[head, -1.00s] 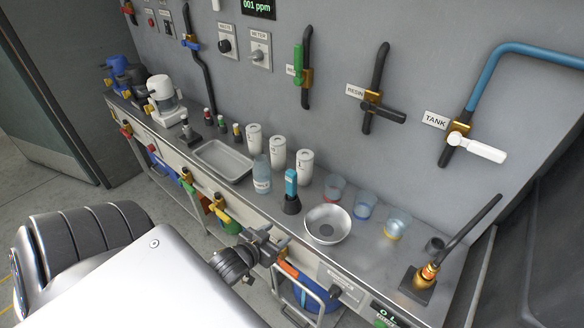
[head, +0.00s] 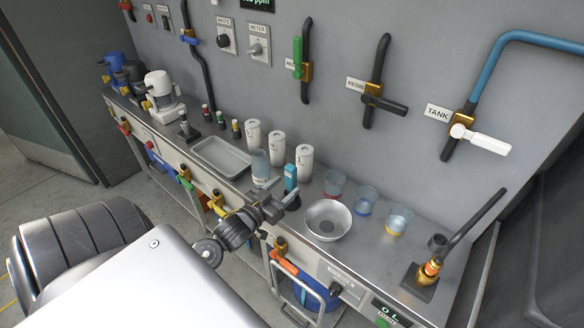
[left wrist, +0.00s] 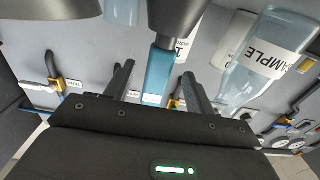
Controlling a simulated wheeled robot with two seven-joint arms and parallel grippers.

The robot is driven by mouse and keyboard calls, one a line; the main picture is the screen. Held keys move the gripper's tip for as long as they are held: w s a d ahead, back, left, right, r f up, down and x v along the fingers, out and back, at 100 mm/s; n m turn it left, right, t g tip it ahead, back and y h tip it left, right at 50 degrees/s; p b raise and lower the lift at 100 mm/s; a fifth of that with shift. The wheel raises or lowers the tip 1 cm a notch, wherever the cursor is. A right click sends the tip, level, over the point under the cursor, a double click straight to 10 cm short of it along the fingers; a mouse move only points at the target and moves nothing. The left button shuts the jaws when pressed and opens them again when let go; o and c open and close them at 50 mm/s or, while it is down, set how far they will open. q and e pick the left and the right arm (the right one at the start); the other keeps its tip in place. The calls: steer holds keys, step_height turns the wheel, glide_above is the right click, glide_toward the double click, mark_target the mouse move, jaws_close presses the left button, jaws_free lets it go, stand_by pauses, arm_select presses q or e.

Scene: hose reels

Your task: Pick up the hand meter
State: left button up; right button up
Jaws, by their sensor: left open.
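The hand meter (head: 290,176) is a slim blue device standing upright on the counter among the cups and bottles. Its lower part is hidden behind my left gripper (head: 279,198) in the head view. In the left wrist view the meter (left wrist: 158,76) appears upside down, between the two open fingers, with its narrow dark end in a dark grey holder (left wrist: 178,16). My left gripper is open and empty, close to the meter at the counter's front. I cannot tell whether a finger touches it. My right gripper is not in view.
A clear sample bottle (head: 261,168) stands just left of the meter, also close beside a finger in the left wrist view (left wrist: 268,62). White bottles (head: 277,146) stand behind. A metal bowl (head: 326,220) is at right, with several small cups (head: 366,200) beyond. A tray (head: 222,157) lies left.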

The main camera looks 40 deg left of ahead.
mark_target(288, 185)
arm_select(q)
steer(key=shift+w+b, duration=1.2)
steer(key=shift+w, duration=1.45)
steer(key=shift+r, duration=0.1)
steer(key=shift+c, duration=0.3)
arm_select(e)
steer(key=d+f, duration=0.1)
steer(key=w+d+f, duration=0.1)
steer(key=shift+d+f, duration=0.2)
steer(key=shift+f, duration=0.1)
arm_select(q)
steer(key=c, duration=0.9)
steer(key=shift+c, duration=0.6)
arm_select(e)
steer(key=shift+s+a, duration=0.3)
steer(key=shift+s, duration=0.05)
